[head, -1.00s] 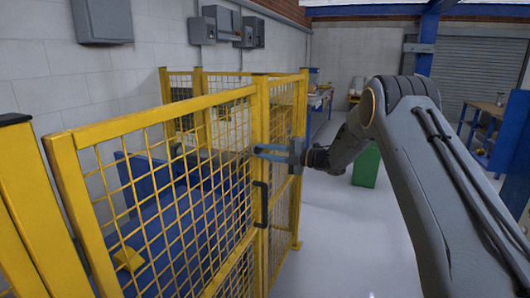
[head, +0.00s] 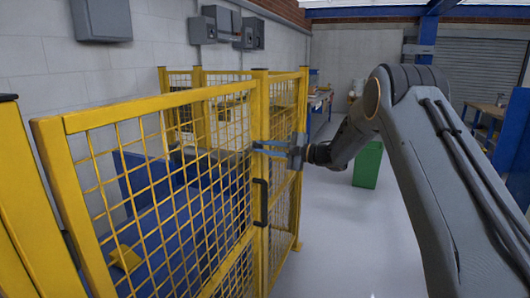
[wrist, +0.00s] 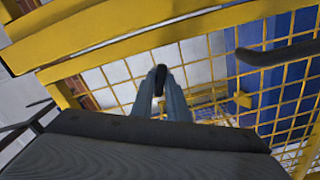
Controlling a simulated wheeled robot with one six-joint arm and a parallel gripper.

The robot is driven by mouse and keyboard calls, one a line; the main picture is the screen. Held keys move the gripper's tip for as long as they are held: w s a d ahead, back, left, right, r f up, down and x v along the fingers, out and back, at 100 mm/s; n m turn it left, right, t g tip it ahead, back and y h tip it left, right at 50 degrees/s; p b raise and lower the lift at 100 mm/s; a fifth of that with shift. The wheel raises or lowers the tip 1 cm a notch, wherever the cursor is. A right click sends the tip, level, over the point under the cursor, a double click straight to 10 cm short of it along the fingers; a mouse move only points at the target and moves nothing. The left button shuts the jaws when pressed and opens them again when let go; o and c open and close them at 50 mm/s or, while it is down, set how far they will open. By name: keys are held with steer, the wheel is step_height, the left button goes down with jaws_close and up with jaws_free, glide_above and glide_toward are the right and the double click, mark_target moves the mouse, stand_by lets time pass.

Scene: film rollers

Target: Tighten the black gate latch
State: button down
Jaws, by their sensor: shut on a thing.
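The yellow mesh gate (head: 150,106) fills the left and middle of the head view. My gripper (head: 256,148) is at the gate's upright post, above the long black handle (head: 262,203). In the wrist view, its two blue-grey fingers (wrist: 161,82) are closed on a small black piece, the black gate latch (wrist: 159,78), at their tips. The latch is mostly hidden by the fingers, and its angle cannot be told. The black handle also shows at the right of the wrist view (wrist: 280,52), apart from the fingers.
Yellow fence panels (head: 285,105) stand behind and beside the gate post. A blue machine (head: 150,200) is behind the mesh. A green bin (head: 367,165) stands on the floor behind my arm. The grey floor (head: 335,240) right of the gate is clear.

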steer(key=m+b, duration=0.1)
steer(key=m, duration=1.1)
stand_by(0.5)
steer(key=c, duration=1.8)
jaws_free()
steer(key=shift+o, duration=0.2)
steer(key=b+v, duration=0.2)
steer(key=v, duration=0.5)
steer(key=shift+d, duration=0.35)
